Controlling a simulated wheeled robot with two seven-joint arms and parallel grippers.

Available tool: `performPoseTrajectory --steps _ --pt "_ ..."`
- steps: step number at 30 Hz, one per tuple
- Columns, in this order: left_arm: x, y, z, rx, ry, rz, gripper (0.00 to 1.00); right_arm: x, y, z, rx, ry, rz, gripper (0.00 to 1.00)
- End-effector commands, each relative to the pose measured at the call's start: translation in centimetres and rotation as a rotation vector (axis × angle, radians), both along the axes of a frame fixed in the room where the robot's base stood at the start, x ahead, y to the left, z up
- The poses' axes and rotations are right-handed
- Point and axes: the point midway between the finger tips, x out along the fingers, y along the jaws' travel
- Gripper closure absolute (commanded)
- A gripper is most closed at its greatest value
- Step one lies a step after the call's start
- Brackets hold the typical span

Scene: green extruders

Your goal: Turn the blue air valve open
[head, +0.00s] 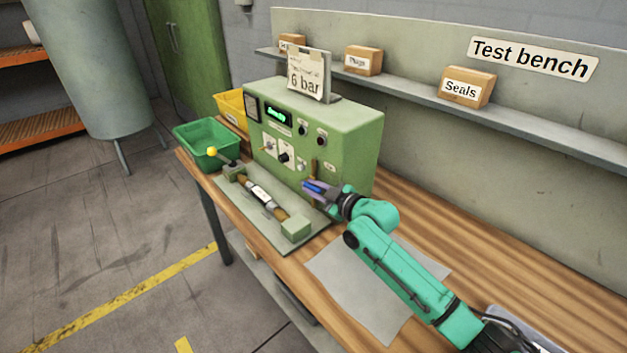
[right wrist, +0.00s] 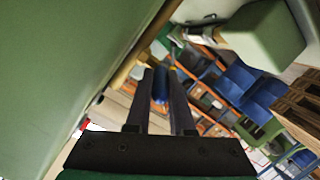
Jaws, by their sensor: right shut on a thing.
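The blue air valve handle (head: 312,186) is at the lower right of the green test box's front, beside a short upright brown pipe (head: 314,166). My right gripper (head: 316,189) reaches it from the right and is shut on it. In the right wrist view the blue handle (right wrist: 161,86) shows between the two dark fingers (right wrist: 162,80), which hide part of it. The valve's body is mostly hidden by the gripper. My left gripper is in neither view.
The green test box (head: 345,135) stands on the wooden bench (head: 420,232), with a 6 bar card (head: 305,80) on top. In front is a plate with a cylinder (head: 262,194) and a yellow-knobbed lever (head: 212,152). Green (head: 205,138) and yellow (head: 230,103) bins stand left.

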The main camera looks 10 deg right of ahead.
Motion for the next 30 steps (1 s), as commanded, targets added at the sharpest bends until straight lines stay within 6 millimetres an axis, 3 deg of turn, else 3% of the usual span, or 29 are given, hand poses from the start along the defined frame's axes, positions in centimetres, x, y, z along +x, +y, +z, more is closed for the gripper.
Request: performPoseTrajectory --steps 1,3,12,30 --pt "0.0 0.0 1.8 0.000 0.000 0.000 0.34 0.1 0.0 1.2 -0.022 0.027 0.000 1.00" --pt "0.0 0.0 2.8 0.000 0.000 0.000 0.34 0.1 0.1 1.3 -0.055 0.071 0.001 1.00" --pt "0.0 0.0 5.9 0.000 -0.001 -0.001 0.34 0.4 0.2 1.8 -0.176 0.239 0.000 1.00" --pt "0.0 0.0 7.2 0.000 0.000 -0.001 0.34 0.6 0.5 1.6 -0.248 0.342 0.001 1.00"
